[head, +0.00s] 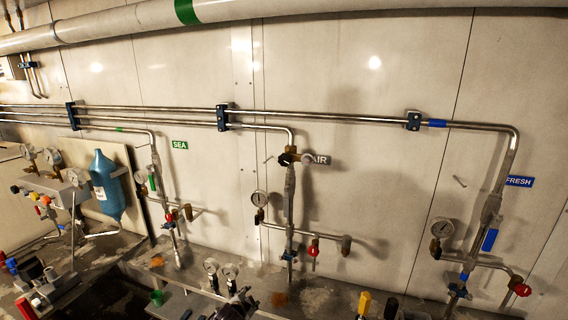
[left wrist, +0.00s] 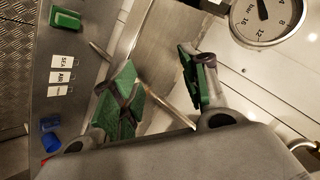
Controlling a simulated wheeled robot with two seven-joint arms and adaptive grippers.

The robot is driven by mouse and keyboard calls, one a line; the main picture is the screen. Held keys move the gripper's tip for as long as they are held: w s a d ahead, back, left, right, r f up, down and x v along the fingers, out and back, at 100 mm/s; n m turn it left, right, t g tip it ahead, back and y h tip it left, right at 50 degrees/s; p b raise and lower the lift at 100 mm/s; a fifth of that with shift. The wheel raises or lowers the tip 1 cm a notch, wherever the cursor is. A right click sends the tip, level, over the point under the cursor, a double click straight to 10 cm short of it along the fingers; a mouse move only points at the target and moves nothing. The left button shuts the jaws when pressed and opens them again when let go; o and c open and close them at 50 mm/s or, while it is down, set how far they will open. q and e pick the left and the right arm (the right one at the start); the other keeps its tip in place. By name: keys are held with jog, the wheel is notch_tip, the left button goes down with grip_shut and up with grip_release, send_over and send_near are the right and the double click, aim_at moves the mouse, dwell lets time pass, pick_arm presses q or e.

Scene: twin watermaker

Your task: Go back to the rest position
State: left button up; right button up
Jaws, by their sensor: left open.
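My left gripper (left wrist: 160,92) is open in the left wrist view. Its two green-padded fingers stand apart with nothing seen between them. In the head view, a dark shape at the bottom edge, just below two small gauges (head: 221,269), seems to be this gripper (head: 238,304); its fingers are hard to make out there. A round pressure gauge (left wrist: 268,18) is close by at the upper right of the wrist view. My right gripper is in neither view.
Pipe drops labelled SEA (head: 180,145), AIR (head: 320,160) and FRESH (head: 519,181) run down the wall, with red-knobbed valves. Yellow (head: 364,304) and black (head: 391,308) handles rise at the bottom. A labelled panel (left wrist: 85,50) shows in the wrist view.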

pick_arm(q)
jog(key=s+a+f+n+g+y+b, duration=0.1)
jog(key=s+a+f+n+g, duration=0.3)
jog(key=s+f, duration=1.05)
jog(key=s+a+f+n+g, duration=0.1)
jog(key=s+a+f, duration=0.4)
jog(key=s+f, duration=0.95)
jog(key=s+a+f+n+g, duration=0.1)
jog(key=s+f, duration=0.4)
jog(key=s, duration=0.6)
jog(key=s+a+f+n+g, duration=0.1)
jog(key=s+f+n+g, duration=0.1)
jog(key=s+f, duration=0.4)
jog(key=s+a+f+n+g+b, duration=0.1)
jog(key=s+f, duration=0.5)
jog(key=s, duration=1)
jog(key=shift+a+f, duration=0.25)
jog(key=shift+a, duration=0.25)
